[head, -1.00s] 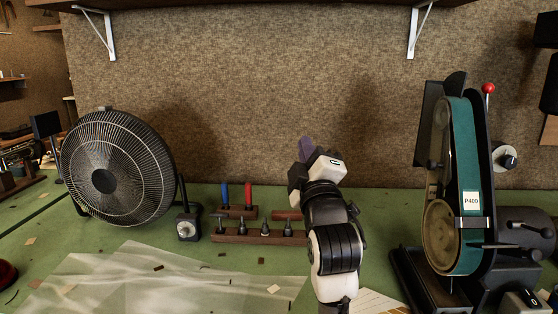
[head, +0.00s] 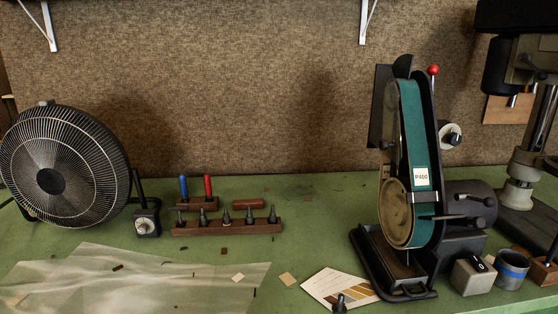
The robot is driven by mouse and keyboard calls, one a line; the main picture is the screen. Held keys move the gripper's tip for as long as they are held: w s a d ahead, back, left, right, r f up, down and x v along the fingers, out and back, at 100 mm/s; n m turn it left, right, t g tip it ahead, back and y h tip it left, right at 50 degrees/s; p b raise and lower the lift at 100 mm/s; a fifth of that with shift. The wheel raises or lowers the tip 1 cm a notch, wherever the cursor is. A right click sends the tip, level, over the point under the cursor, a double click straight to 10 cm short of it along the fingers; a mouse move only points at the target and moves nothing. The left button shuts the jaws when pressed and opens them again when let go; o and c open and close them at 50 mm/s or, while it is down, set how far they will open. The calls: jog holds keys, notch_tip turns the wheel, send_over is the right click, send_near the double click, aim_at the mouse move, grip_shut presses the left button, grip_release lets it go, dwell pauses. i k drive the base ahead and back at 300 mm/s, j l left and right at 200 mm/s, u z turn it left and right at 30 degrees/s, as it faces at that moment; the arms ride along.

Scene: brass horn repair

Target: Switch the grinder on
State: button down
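The belt grinder (head: 408,165), with a green belt marked P400 and a red-knobbed lever, stands upright right of centre in the head view. A small grey box (head: 472,277) with a black rocker on its top stands at the grinder's lower right, beside its base; it looks like the switch. The rocker's position is too small to read. My gripper is not in the picture, so whether it is open or shut is hidden.
A blue-banded cup (head: 511,270) stands just right of the switch box, near a drill press (head: 522,180). A fan (head: 65,165) and a tool rack (head: 228,228) are at left. A colour card (head: 335,285) lies before the grinder; a small dark piece (head: 339,304) shows at the bottom edge.

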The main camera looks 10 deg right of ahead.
aim_at(479, 265)
jog(key=z, duration=1.35)
